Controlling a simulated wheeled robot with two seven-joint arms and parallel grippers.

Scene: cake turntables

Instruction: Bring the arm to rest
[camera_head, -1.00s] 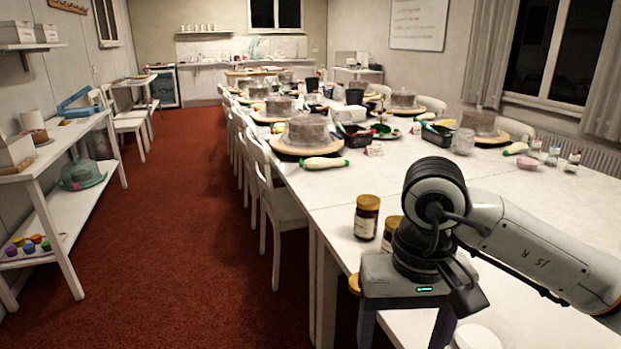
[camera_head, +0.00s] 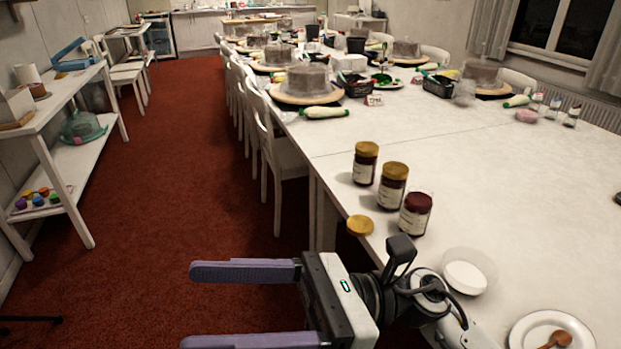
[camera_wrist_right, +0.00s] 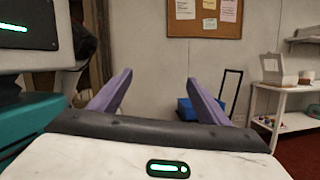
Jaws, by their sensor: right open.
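My right gripper (camera_head: 190,306) is low in the head view, in front of the table's near left edge. Its two purple fingers point left, wide apart, with nothing between them. Red carpet shows between and beyond the fingers. It also shows in the right wrist view (camera_wrist_right: 160,77), open and empty, facing a pale wall. My left gripper is in neither view now.
On the long white table (camera_head: 480,165) stand a gold-lidded jar (camera_head: 366,163), another gold-lidded jar (camera_head: 392,187) and a dark-red-lidded jar (camera_head: 415,214). A loose gold lid (camera_head: 360,225), white bowl (camera_head: 467,275) and plate (camera_head: 525,338) are near my arm. Carpet (camera_head: 190,190) is clear.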

